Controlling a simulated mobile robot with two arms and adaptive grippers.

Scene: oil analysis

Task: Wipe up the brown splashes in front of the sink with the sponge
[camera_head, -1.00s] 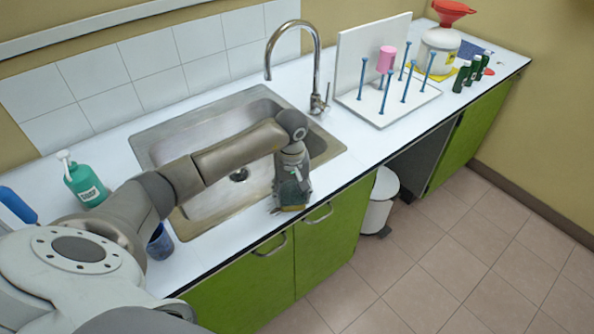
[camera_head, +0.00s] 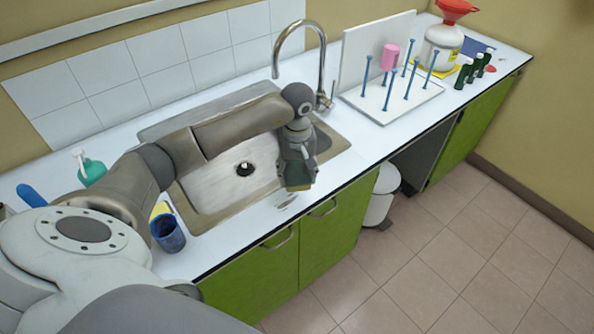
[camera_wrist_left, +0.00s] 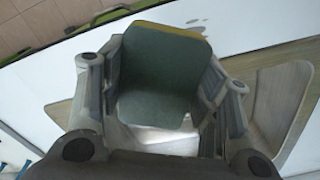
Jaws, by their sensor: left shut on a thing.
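My left gripper (camera_head: 298,172) points down at the sink's front right edge, shut on the sponge (camera_head: 299,188). The sponge is dark green with a yellow layer and also fills the middle of the left wrist view (camera_wrist_left: 158,78). Small grey-brown splashes (camera_head: 287,200) lie on the white counter just in front of the sink (camera_head: 212,222), beside and below the sponge. A splash (camera_wrist_left: 197,22) also shows past the sponge in the left wrist view. The sponge looks slightly above the counter, but contact is hard to tell. My right gripper is out of view.
A blue cup (camera_head: 168,234) stands left of the sink, a green bottle (camera_head: 92,171) behind it. The tap (camera_head: 322,62) rises behind the sink. A peg rack (camera_head: 385,105) stands to the right. The counter's front edge is close to the splashes.

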